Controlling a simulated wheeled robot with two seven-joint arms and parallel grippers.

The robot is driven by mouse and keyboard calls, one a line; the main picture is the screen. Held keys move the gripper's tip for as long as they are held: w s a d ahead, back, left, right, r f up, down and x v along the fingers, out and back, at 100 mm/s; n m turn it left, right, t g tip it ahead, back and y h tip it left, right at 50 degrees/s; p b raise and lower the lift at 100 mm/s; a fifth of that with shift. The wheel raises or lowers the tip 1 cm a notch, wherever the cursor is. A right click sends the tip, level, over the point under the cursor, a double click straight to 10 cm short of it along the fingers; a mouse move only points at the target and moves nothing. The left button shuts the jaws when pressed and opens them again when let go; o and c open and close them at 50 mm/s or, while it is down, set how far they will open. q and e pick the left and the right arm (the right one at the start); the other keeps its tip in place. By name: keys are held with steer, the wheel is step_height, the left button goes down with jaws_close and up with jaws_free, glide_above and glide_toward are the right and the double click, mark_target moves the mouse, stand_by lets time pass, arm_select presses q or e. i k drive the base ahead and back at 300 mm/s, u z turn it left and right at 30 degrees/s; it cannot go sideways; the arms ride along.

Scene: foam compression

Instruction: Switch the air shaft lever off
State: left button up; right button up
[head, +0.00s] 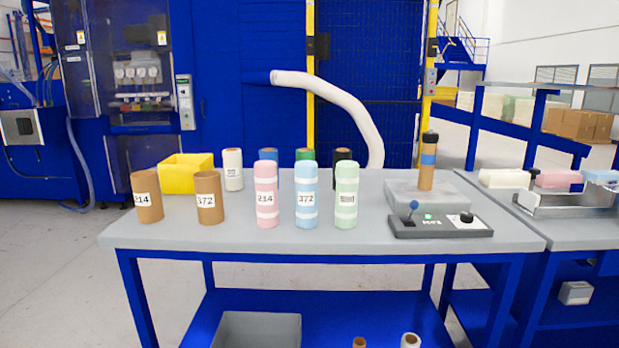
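The air shaft control box (440,226) is a dark, flat unit at the right front of the grey table. Its lever (412,208), with a blue ball knob, stands up near the box's left end. A small green light or mark shows beside the lever, and a black knob (466,217) sits at the right end. Behind the box, a grey base block (405,196) carries an upright shaft (427,165) with a brown roll, a blue band and a black top. Neither of my grippers shows in the head view.
On the grey table (340,237) stand brown cores (147,197), pink (266,195), blue (306,198) and green (346,197) rolls, and a yellow bin (185,174). A second table (580,237) with a metal tray adjoins at right. The table front before the box is clear.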

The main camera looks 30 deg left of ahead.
mark_target(414, 205)
steer(key=k, duration=0.75)
steer(key=u, duration=0.85)
steer(key=i, duration=0.5)
steer(key=u, duration=0.05)
